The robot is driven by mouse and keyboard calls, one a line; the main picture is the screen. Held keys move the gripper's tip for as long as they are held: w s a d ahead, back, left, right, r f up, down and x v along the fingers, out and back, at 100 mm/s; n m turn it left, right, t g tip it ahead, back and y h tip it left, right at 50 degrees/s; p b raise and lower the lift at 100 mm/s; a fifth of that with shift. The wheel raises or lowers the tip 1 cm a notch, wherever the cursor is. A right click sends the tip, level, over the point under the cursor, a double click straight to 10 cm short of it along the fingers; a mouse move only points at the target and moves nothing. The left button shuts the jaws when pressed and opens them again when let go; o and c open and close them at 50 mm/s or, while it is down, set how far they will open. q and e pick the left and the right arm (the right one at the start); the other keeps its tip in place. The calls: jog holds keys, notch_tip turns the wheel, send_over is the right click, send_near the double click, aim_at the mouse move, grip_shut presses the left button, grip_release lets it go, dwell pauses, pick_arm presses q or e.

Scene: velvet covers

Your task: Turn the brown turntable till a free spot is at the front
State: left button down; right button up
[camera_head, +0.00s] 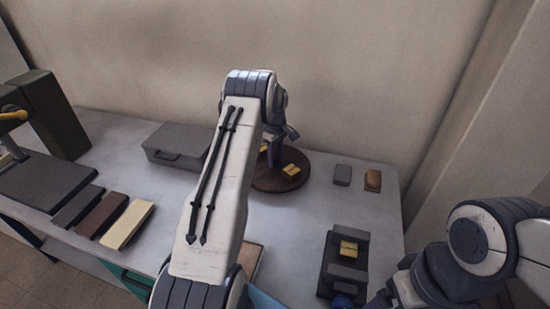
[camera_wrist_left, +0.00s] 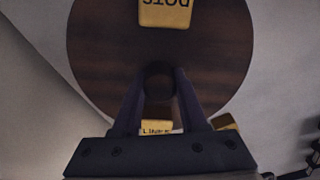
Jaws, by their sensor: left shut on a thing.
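The round brown turntable (camera_head: 267,187) stands on the grey table near the wall, partly hidden by my left arm. It fills much of the left wrist view (camera_wrist_left: 100,60). My left gripper (camera_head: 274,162) reaches down over its middle, its fingers shut on a dark round knob (camera_wrist_left: 158,72) at the centre. A yellow block (camera_head: 291,169) sits on the right side of the turntable. In the left wrist view, one yellow lettered block (camera_wrist_left: 166,13) is at the top, another (camera_wrist_left: 157,126) shows between the fingers, and a third (camera_wrist_left: 225,122) is at lower right, partly covered.
A dark fixture (camera_head: 361,273) with a yellow block (camera_head: 348,248) stands at front right, near my right arm. A grey block (camera_head: 342,175) and a brown block (camera_head: 373,180) lie right of the turntable. A grey case (camera_head: 172,146) lies left.

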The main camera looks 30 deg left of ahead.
pick_arm(q)
jog(key=shift+a+r+n, duration=0.1)
jog(key=shift+a+n, duration=0.05)
jog(key=shift+n, duration=3.05)
jog(key=shift+c, duration=2.2)
grip_release()
jog(key=shift+s, duration=0.1)
notch_tip(320, 180, up, 10)
jog(key=shift+f+b, duration=0.25)
jog(key=shift+b, duration=0.55)
jog(key=shift+r, duration=0.45)
jog(key=shift+d, duration=0.2)
